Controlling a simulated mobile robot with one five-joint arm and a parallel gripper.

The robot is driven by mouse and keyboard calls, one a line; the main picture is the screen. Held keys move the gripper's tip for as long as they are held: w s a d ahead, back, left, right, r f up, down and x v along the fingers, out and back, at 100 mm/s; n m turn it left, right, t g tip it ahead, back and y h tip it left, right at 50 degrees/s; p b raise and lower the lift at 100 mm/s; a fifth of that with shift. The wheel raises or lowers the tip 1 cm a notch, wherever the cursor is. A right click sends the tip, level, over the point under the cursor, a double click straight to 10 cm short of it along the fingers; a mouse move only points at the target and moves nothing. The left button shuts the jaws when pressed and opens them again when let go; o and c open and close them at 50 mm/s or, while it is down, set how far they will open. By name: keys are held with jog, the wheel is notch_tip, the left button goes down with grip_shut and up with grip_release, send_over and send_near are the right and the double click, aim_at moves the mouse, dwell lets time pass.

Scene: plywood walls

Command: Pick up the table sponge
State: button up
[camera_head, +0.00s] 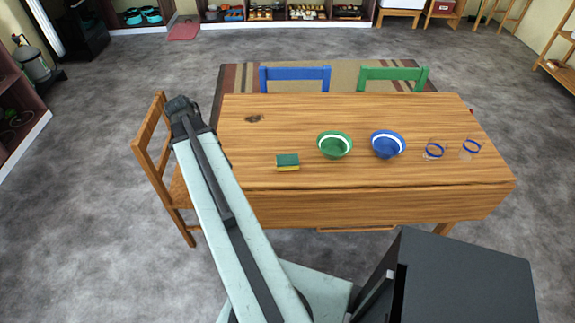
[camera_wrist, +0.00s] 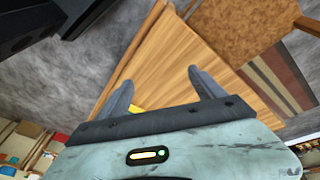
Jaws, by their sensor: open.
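The table sponge (camera_head: 288,161), green on top with a yellow layer below, lies on the wooden table (camera_head: 390,170) near its front edge, left of the green bowl. In the head view my arm crosses the picture, and its dark end is over the table's left edge, left of the sponge and apart from it. My gripper (camera_wrist: 163,80) shows in the wrist view with its two grey fingers spread and nothing seen held between them. A small yellow patch shows behind the gripper's base there; I cannot tell whether it is the sponge.
A green bowl (camera_head: 335,145), a blue bowl (camera_head: 388,144) and two clear glasses with blue bands (camera_head: 433,150) stand right of the sponge. A wooden chair (camera_head: 150,130) is at the table's left; blue (camera_head: 295,73) and green (camera_head: 393,74) chairs are behind. The table's left part is mostly bare.

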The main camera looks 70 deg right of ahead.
aim_at(286, 160)
jog(key=s+d+m, duration=0.3)
jog(key=s+d, duration=0.1)
jog(key=s, duration=0.1)
jog(key=s+d+m+g, duration=0.1)
jog(key=s+d+m, duration=0.2)
jog(key=s, duration=0.3)
jog(key=s+d+m, duration=0.3)
jog(key=s+d, duration=0.2)
jog(key=s, duration=0.1)
jog(key=shift+d+f+g+b, duration=0.2)
jog(key=shift+g+b, duration=0.2)
jog(key=b+x, duration=0.2)
jog(key=shift+w+f, duration=0.1)
jog(key=shift+f, duration=0.25)
jog(key=b+x, duration=0.5)
jog(key=shift+f, duration=0.2)
jog(key=shift+r, duration=0.2)
jog(key=c, duration=1.4)
